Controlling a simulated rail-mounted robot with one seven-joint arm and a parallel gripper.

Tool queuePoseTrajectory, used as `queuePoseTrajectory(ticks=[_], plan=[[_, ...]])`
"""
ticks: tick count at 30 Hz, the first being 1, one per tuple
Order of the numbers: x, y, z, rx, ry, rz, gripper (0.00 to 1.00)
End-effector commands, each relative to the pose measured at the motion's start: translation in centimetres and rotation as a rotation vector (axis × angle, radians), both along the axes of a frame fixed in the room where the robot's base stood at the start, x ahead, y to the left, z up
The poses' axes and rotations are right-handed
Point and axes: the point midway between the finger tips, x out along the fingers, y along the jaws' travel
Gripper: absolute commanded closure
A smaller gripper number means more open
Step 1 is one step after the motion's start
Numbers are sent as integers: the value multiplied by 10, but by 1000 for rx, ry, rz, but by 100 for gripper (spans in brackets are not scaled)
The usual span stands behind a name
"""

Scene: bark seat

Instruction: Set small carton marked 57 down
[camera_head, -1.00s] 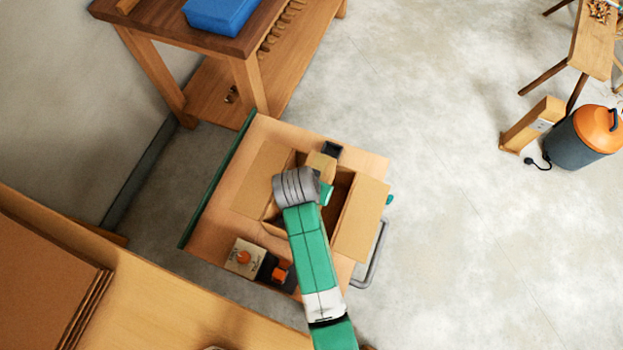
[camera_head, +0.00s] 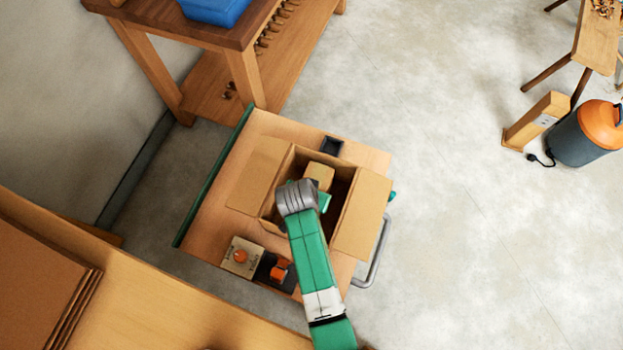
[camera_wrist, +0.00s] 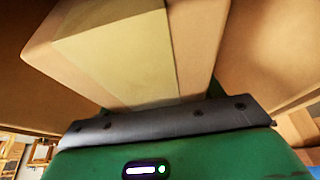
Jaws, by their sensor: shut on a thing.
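The small carton (camera_head: 319,174) is tan and sits within the opening of a larger open cardboard box (camera_head: 360,216). In the wrist view the small carton (camera_wrist: 120,50) fills the top middle, with a paler strip along it. Its number does not show. My gripper (camera_head: 321,187) is shut on the small carton, partly hidden by my grey wrist; its dark edge shows in the wrist view (camera_wrist: 165,112). I cannot tell whether the carton touches the box floor.
The box stands with flaps spread on a wooden cart top (camera_head: 215,226) with a metal handle (camera_head: 377,255). A small dark tray (camera_head: 332,146), a control box with an orange knob (camera_head: 241,257) and an orange-topped device (camera_head: 280,271) are near the box. A workbench (camera_head: 165,35) is behind.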

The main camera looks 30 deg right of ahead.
Motion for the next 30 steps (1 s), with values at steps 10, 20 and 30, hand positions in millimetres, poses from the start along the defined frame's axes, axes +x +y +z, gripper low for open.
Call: queuePoseTrajectory(ticks=[10,20,30], plan=[[0,0,-1,0,0,0,13],[-11,13,47,-1,-2,3,13],[-29,32,107,0,0,1,13]])
